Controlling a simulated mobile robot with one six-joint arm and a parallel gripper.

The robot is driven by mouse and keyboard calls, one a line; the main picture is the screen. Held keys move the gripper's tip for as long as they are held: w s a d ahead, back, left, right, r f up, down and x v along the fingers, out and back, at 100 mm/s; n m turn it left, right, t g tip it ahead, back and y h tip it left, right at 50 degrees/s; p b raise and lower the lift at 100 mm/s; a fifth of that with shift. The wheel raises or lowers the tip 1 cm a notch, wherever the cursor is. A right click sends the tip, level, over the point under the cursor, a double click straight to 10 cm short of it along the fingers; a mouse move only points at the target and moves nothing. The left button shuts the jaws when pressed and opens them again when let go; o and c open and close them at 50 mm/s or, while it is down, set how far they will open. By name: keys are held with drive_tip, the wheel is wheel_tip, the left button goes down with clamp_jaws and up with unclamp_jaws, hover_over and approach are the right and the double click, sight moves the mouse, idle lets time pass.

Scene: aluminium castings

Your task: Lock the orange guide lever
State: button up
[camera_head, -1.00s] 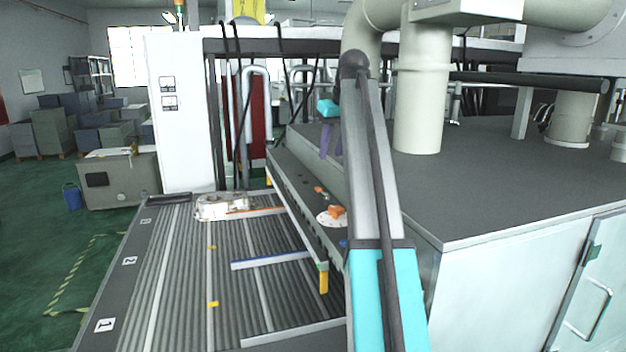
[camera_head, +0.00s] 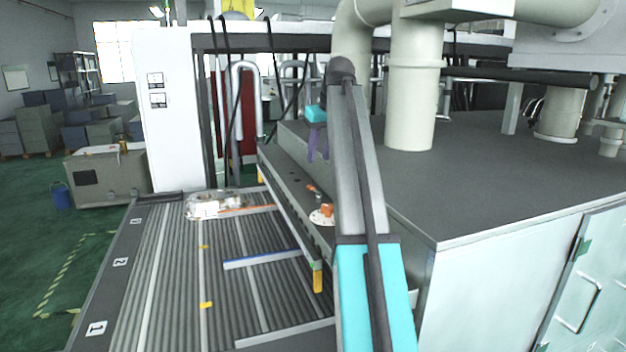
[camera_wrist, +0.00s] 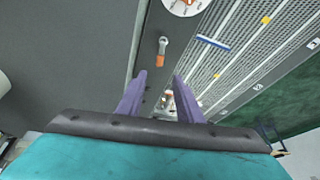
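The orange guide lever (camera_wrist: 161,51) shows in the wrist view as a short grey lever with an orange end, on the dark rail just beyond my fingertips. In the head view it seems to be the small orange piece (camera_head: 312,188) on the rail, partly beside my arm. My gripper (camera_wrist: 160,76) is open and empty. Its two purple fingers point toward the rail, and the lever lies ahead of the gap, apart from both. In the head view my gripper (camera_head: 318,156) hangs above the rail, behind my arm. Whether the lever is locked cannot be told.
A white disc with an orange knob (camera_head: 322,214) sits on the rail near the lever. A ribbed conveyor bed (camera_head: 180,290) with a metal casting (camera_head: 214,205) lies to the left. A large grey-topped housing (camera_head: 480,190) with thick pipes stands to the right.

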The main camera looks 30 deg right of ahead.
sight(311, 186)
drive_tip(key=shift+p+x, duration=2.05)
drive_tip(key=shift+x, duration=3.6)
clamp_jaws()
